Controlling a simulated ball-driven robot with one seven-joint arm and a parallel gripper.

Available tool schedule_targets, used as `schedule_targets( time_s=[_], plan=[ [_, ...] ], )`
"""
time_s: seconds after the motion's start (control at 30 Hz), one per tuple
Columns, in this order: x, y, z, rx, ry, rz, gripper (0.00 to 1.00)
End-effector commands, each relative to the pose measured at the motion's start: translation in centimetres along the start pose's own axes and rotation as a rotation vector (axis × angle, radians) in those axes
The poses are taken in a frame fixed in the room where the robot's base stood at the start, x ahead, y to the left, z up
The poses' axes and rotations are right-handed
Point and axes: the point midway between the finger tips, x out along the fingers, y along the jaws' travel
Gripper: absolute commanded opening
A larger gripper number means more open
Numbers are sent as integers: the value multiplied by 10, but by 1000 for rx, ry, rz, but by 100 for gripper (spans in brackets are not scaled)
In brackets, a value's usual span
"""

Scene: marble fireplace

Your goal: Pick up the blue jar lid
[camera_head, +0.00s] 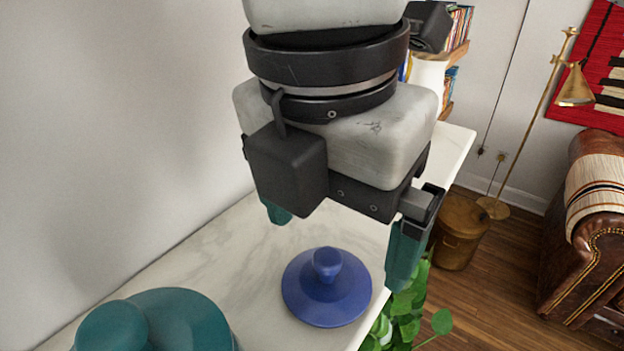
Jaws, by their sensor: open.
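The blue jar lid (326,289) lies on the white marble mantel (225,262), near its front edge. It is a round disc with a knob on top, and the knob points up. My gripper (335,245) is above the lid and a little behind it in the picture. Its two teal fingers are spread wide, one to the left of the lid's knob and one to the right. Nothing is between the fingers. The left finger is partly hidden behind the gripper's body.
A teal lidded jar (180,322) stands at the lower left of the mantel, left of the blue lid. A green plant (408,312) is just below the mantel's front edge. A grey wall (110,130) runs along the left. Bare marble lies between wall and lid.

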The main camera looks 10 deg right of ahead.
Motion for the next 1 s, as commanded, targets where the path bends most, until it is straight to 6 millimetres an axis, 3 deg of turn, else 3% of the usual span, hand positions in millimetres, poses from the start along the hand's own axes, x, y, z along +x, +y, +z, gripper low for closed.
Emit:
schedule_targets(
  time_s=[0.17, 0.5, 0.77, 1.0],
  plan=[
    [10, 1, -2, -3, 4, 0, 100],
    [51, 4, -5, -2, 3, 1, 100],
    [54, 4, -4, -1, 2, 2, 100],
    [54, 4, -4, -1, 2, 2, 78]
  ],
)
